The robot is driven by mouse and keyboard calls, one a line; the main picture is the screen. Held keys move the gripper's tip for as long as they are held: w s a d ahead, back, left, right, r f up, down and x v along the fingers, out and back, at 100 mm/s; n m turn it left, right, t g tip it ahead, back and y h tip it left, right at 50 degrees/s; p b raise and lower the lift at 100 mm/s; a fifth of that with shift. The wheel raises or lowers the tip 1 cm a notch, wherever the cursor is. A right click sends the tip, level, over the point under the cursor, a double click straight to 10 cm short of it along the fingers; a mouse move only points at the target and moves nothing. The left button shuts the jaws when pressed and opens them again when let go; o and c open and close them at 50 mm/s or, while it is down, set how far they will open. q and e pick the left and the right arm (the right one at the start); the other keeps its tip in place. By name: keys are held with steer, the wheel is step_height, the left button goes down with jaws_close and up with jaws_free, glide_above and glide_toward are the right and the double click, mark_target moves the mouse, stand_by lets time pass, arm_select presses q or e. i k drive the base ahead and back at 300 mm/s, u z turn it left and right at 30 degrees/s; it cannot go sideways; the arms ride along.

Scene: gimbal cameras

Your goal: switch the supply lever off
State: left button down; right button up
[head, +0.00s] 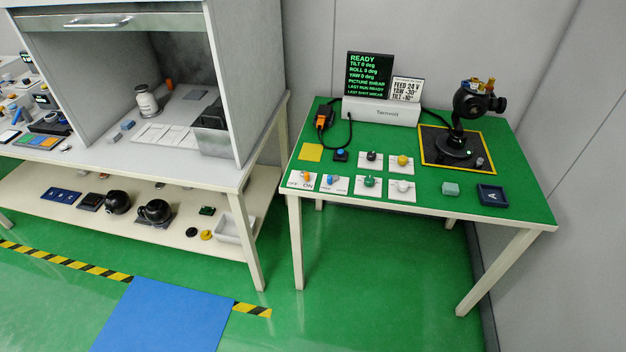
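The supply lever is most likely the small orange-tipped lever (306,175) on a white plate (297,186) marked OFF and ON. It sits at the front left corner of the green-topped table (420,208). It is too small to tell which way the lever leans. Beside it on the right is a similar plate with a blue-tipped lever (331,180). Neither of my grippers is in view, and nothing touches the lever.
Several knobs, including a green one (369,181), stand right of the levers. A black screen (369,75) reads READY. A black gimbal (463,135) stands back right. A fume hood bench (225,172) is on the left. The floor before the table is clear.

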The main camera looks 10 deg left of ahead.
mark_target(305, 174)
steer(key=z, duration=0.55)
steer(key=k, duration=0.65)
steer(key=z, duration=0.3)
steer(key=i, duration=1.85)
steer(key=u, duration=1.7)
steer(key=i, duration=0.35)
steer(key=u, duration=0.35)
